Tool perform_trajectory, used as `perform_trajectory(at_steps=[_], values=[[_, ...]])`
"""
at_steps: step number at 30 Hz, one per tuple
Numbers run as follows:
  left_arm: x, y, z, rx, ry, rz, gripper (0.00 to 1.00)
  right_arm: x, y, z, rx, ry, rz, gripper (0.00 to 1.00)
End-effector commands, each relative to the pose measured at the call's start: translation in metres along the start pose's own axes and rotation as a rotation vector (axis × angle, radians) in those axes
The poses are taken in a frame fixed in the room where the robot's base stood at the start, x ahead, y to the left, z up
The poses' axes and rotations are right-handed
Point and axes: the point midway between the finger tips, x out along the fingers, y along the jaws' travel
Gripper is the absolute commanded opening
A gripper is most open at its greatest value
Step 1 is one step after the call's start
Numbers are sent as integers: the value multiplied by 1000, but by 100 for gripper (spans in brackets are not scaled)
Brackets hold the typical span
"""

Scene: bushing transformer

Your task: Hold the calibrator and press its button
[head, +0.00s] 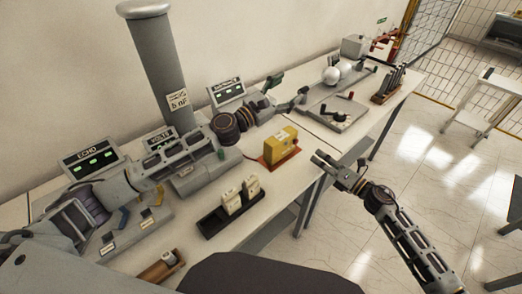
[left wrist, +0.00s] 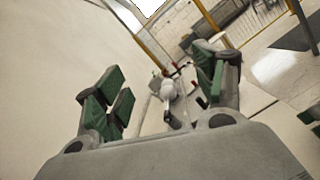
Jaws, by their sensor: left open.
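A yellow box-shaped device (head: 280,145), which looks like the calibrator, stands upright on a reddish-brown base on the table. Its button cannot be made out. My left gripper (head: 288,90) is beyond it, above the back of the table, with its jaws apart and nothing between them. In the left wrist view, its green-padded fingers (left wrist: 165,95) are spread wide. My right gripper (head: 339,163) is to the right of the yellow device, by the table's front edge, apart from it. Its fingers look spread and empty.
A black tray (head: 213,225) with two pale blocks stands left of the yellow device. A tall grey cylinder (head: 160,65) rises behind my left arm.

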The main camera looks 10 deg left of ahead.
Motion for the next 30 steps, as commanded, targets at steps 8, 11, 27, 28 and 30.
perform_trajectory(at_steps=[8,11,27,28,30], values=[[-22,-17,-35,-94,47,-5,70,0,0,0,0,0,0,36],[-31,-23,-47,-126,63,-5,70,0,0,0,0,0,0,36],[-82,-54,-106,-297,145,5,70,0,0,0,0,0,0,36],[-86,-56,-109,-307,149,7,70,0,0,0,0,0,0,36],[-93,-60,-117,-328,160,9,70,0,0,0,0,0,0,36]])
